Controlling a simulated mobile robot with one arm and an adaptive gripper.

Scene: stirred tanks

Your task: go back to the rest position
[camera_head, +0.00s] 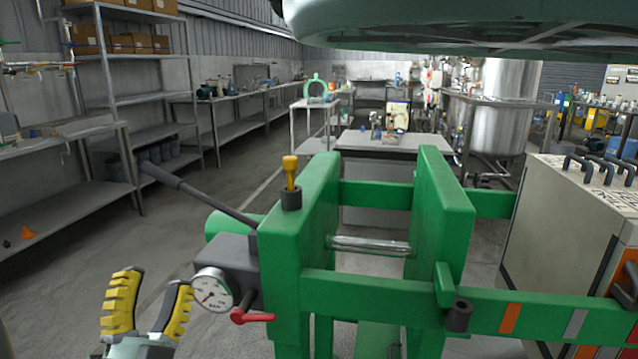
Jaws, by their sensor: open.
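My gripper (150,305) shows at the lower left of the head view, with two yellow-padded fingers pointing up. The fingers stand apart with nothing between them. It is to the left of a green press-like frame (290,235), near the frame's pressure gauge (212,288), and looks apart from it. The rest of my arm is out of view below.
The green frame carries a long dark lever (205,195), a red handle (252,317), a yellow-topped knob (290,172) and a clear horizontal tube (370,245). A beige cabinet (565,220) stands right. Shelves (145,100) line the left wall. Floor (160,225) between is clear.

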